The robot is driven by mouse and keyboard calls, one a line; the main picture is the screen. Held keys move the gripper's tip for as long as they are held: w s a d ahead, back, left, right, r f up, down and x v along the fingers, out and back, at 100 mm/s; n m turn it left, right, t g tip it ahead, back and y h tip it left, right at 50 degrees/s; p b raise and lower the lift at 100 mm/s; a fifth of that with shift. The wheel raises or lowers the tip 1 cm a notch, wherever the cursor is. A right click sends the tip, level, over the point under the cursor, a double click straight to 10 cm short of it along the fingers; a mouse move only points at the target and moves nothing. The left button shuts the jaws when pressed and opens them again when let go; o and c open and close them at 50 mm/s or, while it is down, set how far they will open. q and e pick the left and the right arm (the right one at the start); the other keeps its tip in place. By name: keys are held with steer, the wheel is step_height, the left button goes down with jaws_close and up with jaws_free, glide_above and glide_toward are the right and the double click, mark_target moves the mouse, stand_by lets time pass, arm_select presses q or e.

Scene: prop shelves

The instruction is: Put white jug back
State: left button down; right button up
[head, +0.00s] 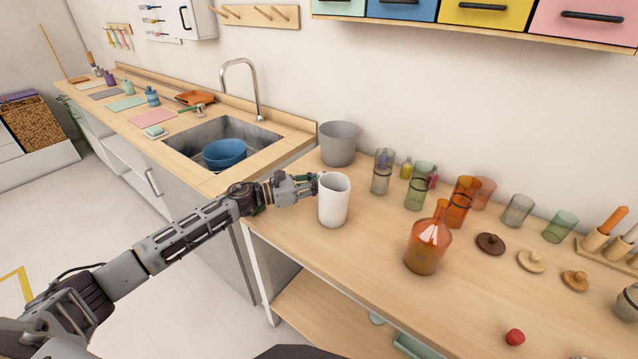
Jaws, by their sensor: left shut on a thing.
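The white jug (333,203) is upright at the left end of the wooden table, in the head view. Its open top shows and it looks empty. My left gripper (314,186) comes in from the left and is shut on the upper left side of the jug. The fingertips are partly hidden against the jug. I cannot tell whether the jug's base touches the tabletop or is just above it. My right gripper is not in view.
A grey bucket (339,143) stands behind the jug. Right of it are tinted glasses (382,172) and an orange bottle (428,246). A sink (215,145) with a blue bowl (224,152) lies left. The table's front left is clear.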

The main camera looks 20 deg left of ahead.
arm_select(q)
steer(key=c, duration=1.5)
jaws_free()
steer(key=shift+f, duration=0.1)
steer(key=shift+c, duration=0.2)
